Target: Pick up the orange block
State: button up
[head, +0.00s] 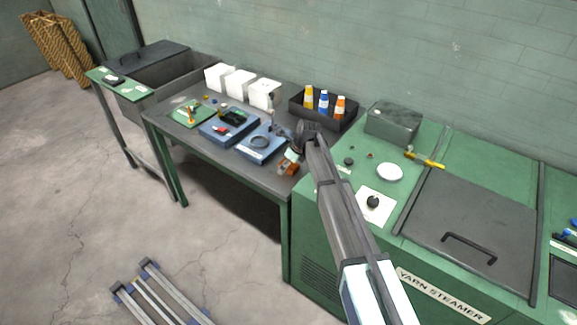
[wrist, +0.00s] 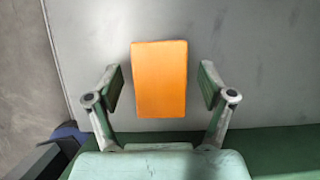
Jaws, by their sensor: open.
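The orange block (wrist: 159,78) is a plain rectangular block on the grey table top. In the wrist view it is between the two fingers of my open gripper (wrist: 158,86), with a gap on each side, so neither finger touches it. In the head view the block (head: 288,168) shows as a small orange-brown patch near the table's right end, partly covered by my gripper (head: 291,160). How far the fingertips are above the table top is hard to tell.
The green yarn steamer (head: 330,240) adjoins the table (head: 180,142) on the right. Blue trays (head: 258,156) lie to the left. White boxes (head: 264,94) stand at the back.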

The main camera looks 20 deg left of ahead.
jog(key=c, duration=1.3)
jog(key=shift+r, duration=0.15)
notch_tip(320, 180, up, 20)
jog(key=b, duration=0.4)
jog(key=shift+b, duration=0.35)
jog(key=shift+o, duration=1)
jog(key=shift+d, duration=0.1)
